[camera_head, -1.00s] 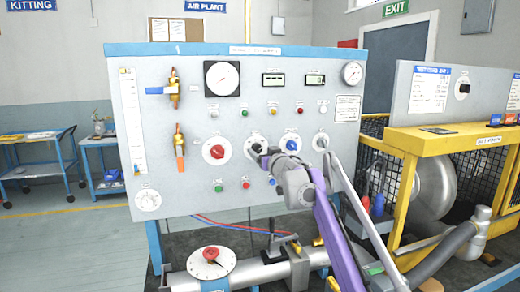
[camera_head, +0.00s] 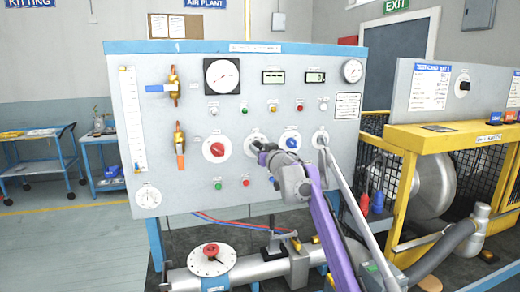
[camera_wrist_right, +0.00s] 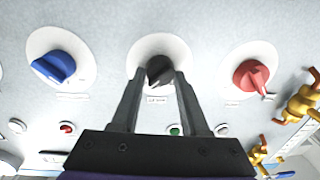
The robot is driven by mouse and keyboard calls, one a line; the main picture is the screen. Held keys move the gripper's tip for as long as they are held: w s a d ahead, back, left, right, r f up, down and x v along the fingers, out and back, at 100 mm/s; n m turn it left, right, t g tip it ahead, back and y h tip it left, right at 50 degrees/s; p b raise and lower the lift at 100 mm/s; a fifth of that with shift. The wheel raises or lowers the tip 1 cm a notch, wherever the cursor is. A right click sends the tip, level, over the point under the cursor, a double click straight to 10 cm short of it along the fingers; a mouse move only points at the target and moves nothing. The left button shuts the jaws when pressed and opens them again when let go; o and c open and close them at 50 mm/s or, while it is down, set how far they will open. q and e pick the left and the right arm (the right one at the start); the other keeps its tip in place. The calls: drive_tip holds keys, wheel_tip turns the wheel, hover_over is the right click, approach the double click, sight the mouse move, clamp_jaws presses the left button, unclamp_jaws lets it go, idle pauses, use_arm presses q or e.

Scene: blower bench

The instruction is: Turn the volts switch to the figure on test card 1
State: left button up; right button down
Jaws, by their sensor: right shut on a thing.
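A black knob (camera_wrist_right: 159,66) on a round white dial (camera_wrist_right: 139,49) stands between the fingers of my right gripper (camera_wrist_right: 158,78). The fingers are shut on the knob's sides. In the head view my right gripper (camera_head: 259,147) reaches the panel at this dial, between the red knob (camera_head: 217,149) and the blue knob (camera_head: 290,142). The label by the knob is too blurred to read. A white card (camera_head: 347,106) is at the panel's right edge; its text is unreadable. My left gripper is out of view.
The grey panel (camera_head: 225,190) carries gauges, small lamps and brass valves (camera_head: 174,87). At right a yellow frame (camera_head: 410,140) carries another panel with a white-blue card (camera_head: 431,86).

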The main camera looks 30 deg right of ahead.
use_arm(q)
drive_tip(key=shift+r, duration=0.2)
use_arm(e)
drive_tip(key=shift+n, duration=0.3)
drive_tip(key=shift+r+n+p, duration=0.2)
drive_tip(key=shift+n+p, duration=0.8)
drive_tip(key=shift+n, duration=0.2)
drive_tip(key=n+p, duration=0.2)
drive_tip(key=n, duration=0.2)
drive_tip(key=shift+a+n, duration=0.15)
drive_tip(key=shift+n, duration=0.15)
drive_tip(key=n+g+p, duration=0.1)
drive_tip(key=n, duration=0.4)
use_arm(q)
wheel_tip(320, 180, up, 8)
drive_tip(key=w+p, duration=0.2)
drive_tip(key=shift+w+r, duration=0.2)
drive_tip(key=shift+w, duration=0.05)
use_arm(e)
drive_tip(key=n, duration=0.4)
drive_tip(key=shift+w+a+f+n+h, duration=0.1)
drive_tip(key=shift+f+n+h, duration=0.1)
drive_tip(key=shift+n+h, duration=0.1)
drive_tip(key=shift+c, duration=2)
unclamp_jaws()
